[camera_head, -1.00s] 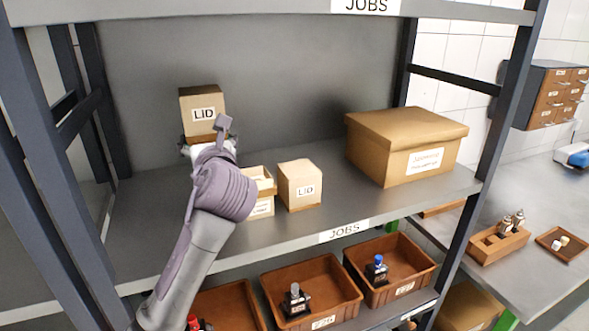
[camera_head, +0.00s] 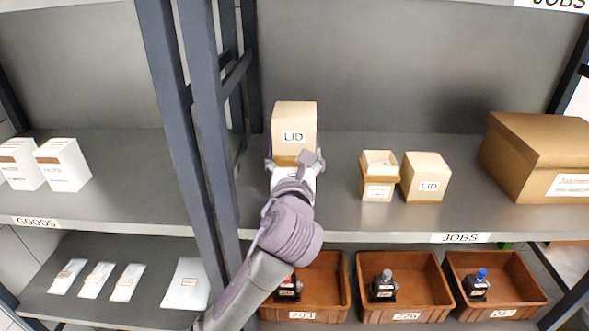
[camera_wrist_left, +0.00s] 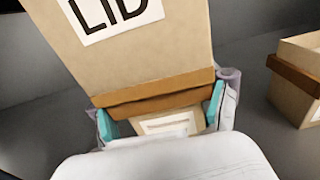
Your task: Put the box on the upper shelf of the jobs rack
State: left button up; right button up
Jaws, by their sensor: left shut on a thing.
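A tan box marked LID (camera_head: 294,122) is at the left end of the upper shelf (camera_head: 330,222) of the jobs rack. My left gripper (camera_head: 294,168) is shut on the lower part of this box. In the left wrist view the box (camera_wrist_left: 130,50) stands between the teal-padded fingers (camera_wrist_left: 163,118), with a brown band and a white label low on its front. The gripper and arm hide the box's bottom in the head view, so I cannot tell if it touches the shelf. My right gripper is not in view.
An open small box (camera_head: 378,178) and another LID box (camera_head: 426,178) stand to the right on the same shelf. A large carton (camera_head: 535,150) is farther right. Dark posts (camera_head: 205,120) separate the goods rack at left. Brown bins (camera_head: 405,270) sit below.

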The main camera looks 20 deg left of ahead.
pick_arm(q)
notch_tip(320, 180, down, 4)
jog(key=shift+a+f, duration=0.1)
jog(key=shift+s, duration=0.1)
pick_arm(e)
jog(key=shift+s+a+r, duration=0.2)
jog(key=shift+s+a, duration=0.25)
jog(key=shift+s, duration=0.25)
pick_arm(q)
jog(key=o, duration=1.1)
jog(key=shift+f, duration=0.15)
jog(key=o, duration=0.4)
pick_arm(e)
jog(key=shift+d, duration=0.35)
